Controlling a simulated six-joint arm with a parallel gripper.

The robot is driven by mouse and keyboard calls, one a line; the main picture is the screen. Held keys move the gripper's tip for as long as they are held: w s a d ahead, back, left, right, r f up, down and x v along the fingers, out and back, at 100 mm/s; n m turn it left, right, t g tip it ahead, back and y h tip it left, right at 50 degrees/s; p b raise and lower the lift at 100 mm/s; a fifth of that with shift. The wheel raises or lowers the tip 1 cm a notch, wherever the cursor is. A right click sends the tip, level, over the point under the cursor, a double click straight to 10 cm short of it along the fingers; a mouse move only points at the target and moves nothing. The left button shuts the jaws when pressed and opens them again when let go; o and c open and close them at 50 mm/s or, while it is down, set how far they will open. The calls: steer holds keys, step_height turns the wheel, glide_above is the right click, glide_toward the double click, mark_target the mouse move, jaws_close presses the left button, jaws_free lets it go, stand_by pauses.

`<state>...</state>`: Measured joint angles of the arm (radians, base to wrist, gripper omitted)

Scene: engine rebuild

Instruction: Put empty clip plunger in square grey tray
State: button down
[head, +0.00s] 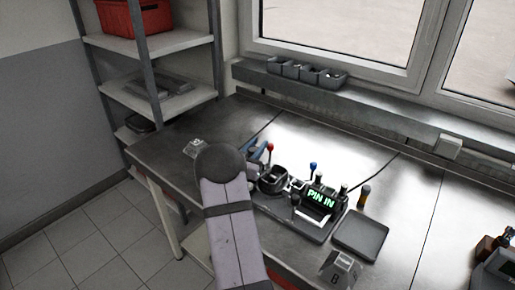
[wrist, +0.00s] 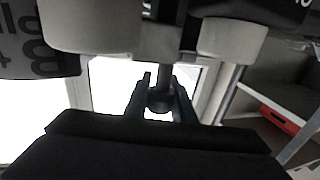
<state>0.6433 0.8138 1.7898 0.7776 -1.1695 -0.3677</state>
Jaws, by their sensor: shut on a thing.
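My gripper (wrist: 160,80) shows in the wrist view, with its two dark fingers closed on either side of a dark rod with a rounded end, which I take for the clip plunger (wrist: 160,100). The rod runs up the picture among blurred machine parts; I cannot tell whether it is free of them. In the head view my arm hides the gripper and the plunger. The square grey tray (head: 361,235) lies flat on the bench at the right of the fixture and looks empty.
The fixture (head: 292,196) has red and blue knobs and a lit "PIN IN" sign. A yellow-topped tool (head: 364,196) stands behind the tray, and a block marked 8 (head: 341,268) in front. Grey bins (head: 305,73) stand on the window ledge.

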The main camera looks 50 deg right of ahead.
steer(key=shift+a+f, duration=0.1)
steer(key=shift+f, duration=0.65)
steer(key=c, duration=1.5)
jaws_free()
steer(key=shift+f, duration=0.15)
steer(key=b+v, duration=0.4)
steer(key=v, duration=0.6)
steer(key=shift+s+a+f, duration=0.15)
steer(key=shift+s+a, duration=0.1)
steer(key=shift+o, duration=0.5)
steer(key=shift+s+a, duration=0.2)
steer(key=shift+a, duration=0.4)
